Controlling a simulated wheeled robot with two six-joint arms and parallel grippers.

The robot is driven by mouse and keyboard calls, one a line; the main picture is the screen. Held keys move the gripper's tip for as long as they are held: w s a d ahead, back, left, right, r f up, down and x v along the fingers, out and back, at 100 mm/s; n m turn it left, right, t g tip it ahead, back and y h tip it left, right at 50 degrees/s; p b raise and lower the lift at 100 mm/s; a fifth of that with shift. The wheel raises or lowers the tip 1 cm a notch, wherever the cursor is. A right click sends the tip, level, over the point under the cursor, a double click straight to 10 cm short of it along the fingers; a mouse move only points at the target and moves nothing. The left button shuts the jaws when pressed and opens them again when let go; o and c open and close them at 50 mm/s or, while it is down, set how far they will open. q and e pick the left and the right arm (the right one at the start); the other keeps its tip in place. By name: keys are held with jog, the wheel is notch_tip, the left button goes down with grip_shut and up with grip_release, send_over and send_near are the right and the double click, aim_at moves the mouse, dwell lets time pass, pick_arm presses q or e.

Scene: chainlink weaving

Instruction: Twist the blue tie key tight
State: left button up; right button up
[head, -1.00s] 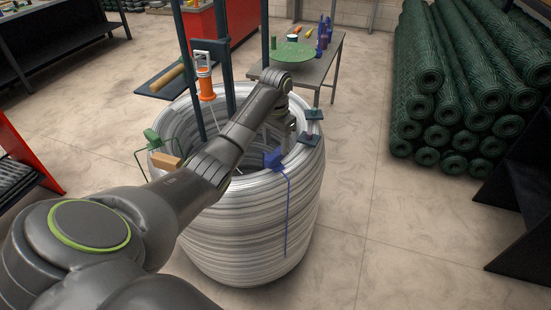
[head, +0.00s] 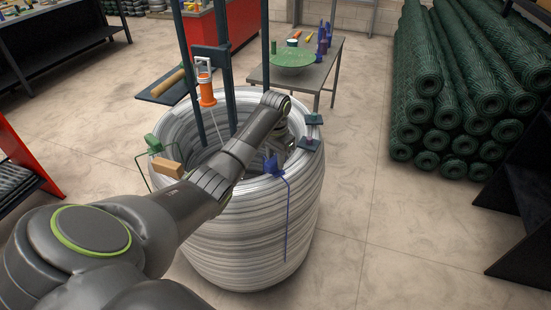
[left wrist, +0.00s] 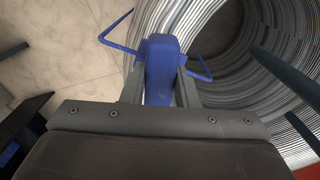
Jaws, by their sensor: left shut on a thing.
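The blue tie key (head: 271,165) sits at the near right rim of the wire coil (head: 255,240). A thin blue tie (head: 287,215) hangs from it down the coil's outer side. In the left wrist view, my left gripper (left wrist: 160,88) is shut on the blue tie key (left wrist: 161,50), with one finger on each side. Blue tie ends (left wrist: 118,44) stick out to both sides beyond the fingers. In the head view my left arm crosses the coil and partly hides the gripper. My right gripper is not in view.
A green key (head: 153,143) and a tan block (head: 167,168) are on the coil's left rim. A dark clamp (head: 313,120) is on its right rim. Dark upright posts (head: 229,85) stand at the coil. Green mesh rolls (head: 470,85) are stacked right; floor between is clear.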

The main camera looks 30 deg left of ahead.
pick_arm(q)
jog(key=shift+c, duration=0.3)
jog(key=shift+o, duration=0.2)
jog(key=m+p, duration=0.2)
jog(key=p, duration=0.1)
jog(key=shift+r+m, duration=0.2)
jog(key=shift+m, duration=0.1)
jog(key=m+p, duration=0.2)
jog(key=shift+m, duration=0.3)
jog(key=shift+c, duration=0.2)
jog(key=m+p, duration=0.2)
jog(key=m, duration=0.1)
jog(key=shift+f+m, duration=0.1)
jog(key=shift+m, duration=0.2)
jog(key=shift+m+p, duration=0.5)
jog(key=shift+m, duration=1.5)
jog(key=shift+f, duration=0.1)
jog(key=o, duration=1)
